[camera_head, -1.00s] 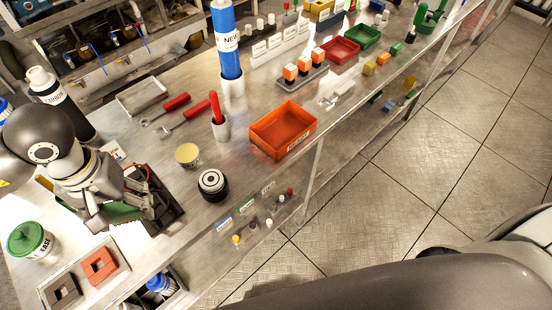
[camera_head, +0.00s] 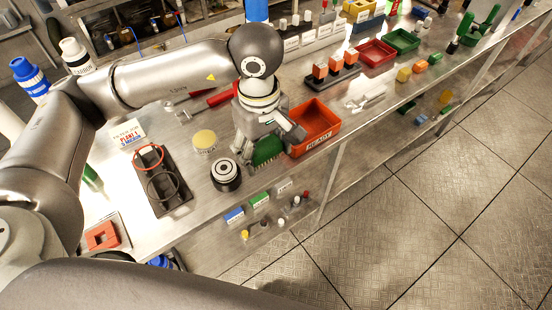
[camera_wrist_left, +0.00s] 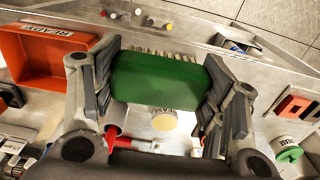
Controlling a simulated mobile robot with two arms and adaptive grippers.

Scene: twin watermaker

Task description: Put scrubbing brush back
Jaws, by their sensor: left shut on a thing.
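My left gripper (camera_head: 268,140) is shut on the green scrubbing brush (camera_head: 266,151). Contact of the brush with the bench cannot be told. My right gripper is not in view.
A black tray (camera_head: 166,196) with red and black rings lies left on the metal bench. A yellow-topped round tub (camera_head: 205,140) stands near the gripper. Red-handled tools lie behind my arm. Orange blocks on a rack (camera_head: 330,72) and red and green bins stand farther right.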

